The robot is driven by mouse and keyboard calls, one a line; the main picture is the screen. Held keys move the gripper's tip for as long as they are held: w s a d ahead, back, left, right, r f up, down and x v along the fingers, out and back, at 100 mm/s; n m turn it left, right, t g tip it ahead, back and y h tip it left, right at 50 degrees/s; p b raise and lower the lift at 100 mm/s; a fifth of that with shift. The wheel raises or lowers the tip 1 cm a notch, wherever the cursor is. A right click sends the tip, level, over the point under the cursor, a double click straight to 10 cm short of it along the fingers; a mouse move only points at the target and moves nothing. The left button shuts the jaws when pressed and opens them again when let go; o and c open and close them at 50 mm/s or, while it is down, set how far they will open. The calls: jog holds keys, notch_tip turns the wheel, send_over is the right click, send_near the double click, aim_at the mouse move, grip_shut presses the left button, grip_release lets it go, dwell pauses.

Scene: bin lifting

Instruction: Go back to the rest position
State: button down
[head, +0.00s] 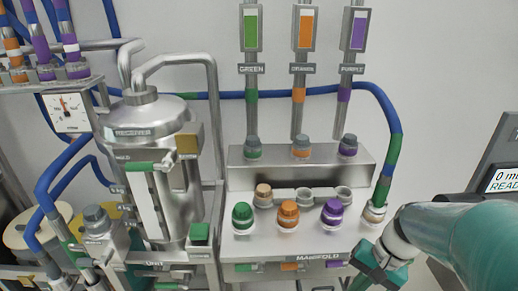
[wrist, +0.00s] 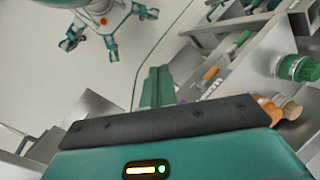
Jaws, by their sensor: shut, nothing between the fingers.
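My gripper (head: 372,272) is at the lower right of the head view, at the end of my teal arm coming in from the right edge. It is low in front of the right end of the manifold (head: 345,243), and its tips run towards the bottom of the picture. In the wrist view my gripper (wrist: 156,84) shows two teal fingers side by side, closed together, with nothing held. The manifold's green knob (wrist: 297,68) and orange knob (wrist: 291,108) lie to the right of the fingers there, apart from them.
A steel receiver tank (head: 150,165) with pipes stands left of the manifold. Green (head: 243,214), orange (head: 288,213) and purple (head: 333,212) knobs stick out from the manifold. A blue hose (head: 385,110) drops to its right end. A display (head: 500,180) stands at the right edge.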

jog(key=s+a+r+n+t+h, duration=0.2)
jog(key=a+r+n+t, duration=0.1)
jog(key=r, duration=0.3)
jog(key=s+a+r+n+t+h, duration=0.2)
jog(key=s+a+r+n+t, duration=0.1)
jog(key=r, duration=0.3)
jog(key=shift+a+r, duration=0.3)
jog(key=shift+r, duration=0.1)
jog(key=shift+a, duration=0.2)
